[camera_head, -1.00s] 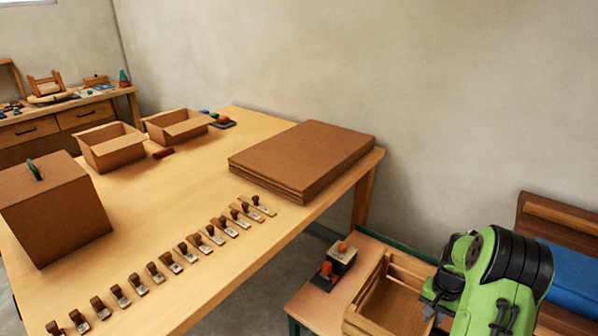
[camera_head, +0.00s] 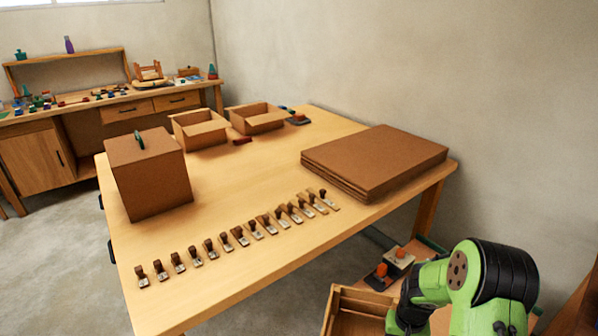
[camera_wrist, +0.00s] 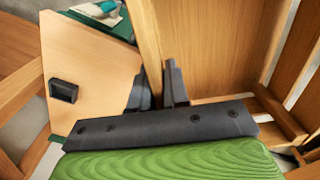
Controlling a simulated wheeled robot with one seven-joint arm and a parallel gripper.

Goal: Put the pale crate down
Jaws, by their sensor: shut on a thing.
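The pale crate (camera_head: 347,312) is a slatted wooden box at the bottom of the head view, cut off by the frame edge. In the wrist view its inside (camera_wrist: 210,45) fills the upper right. My gripper (camera_wrist: 168,88) is shut on the near end of a wooden crate wall (camera_wrist: 145,40). In the head view my arm hides the fingers and part of the crate. I cannot tell whether the crate's underside touches anything.
A low bench (camera_head: 432,262) with stamp-like items (camera_head: 392,268) stands behind the crate. The large table (camera_head: 235,185) holds a cardboard box (camera_head: 150,180), two open boxes, stacked cardboard (camera_head: 375,160) and a row of stamps. Grey floor (camera_head: 50,240) is clear at left.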

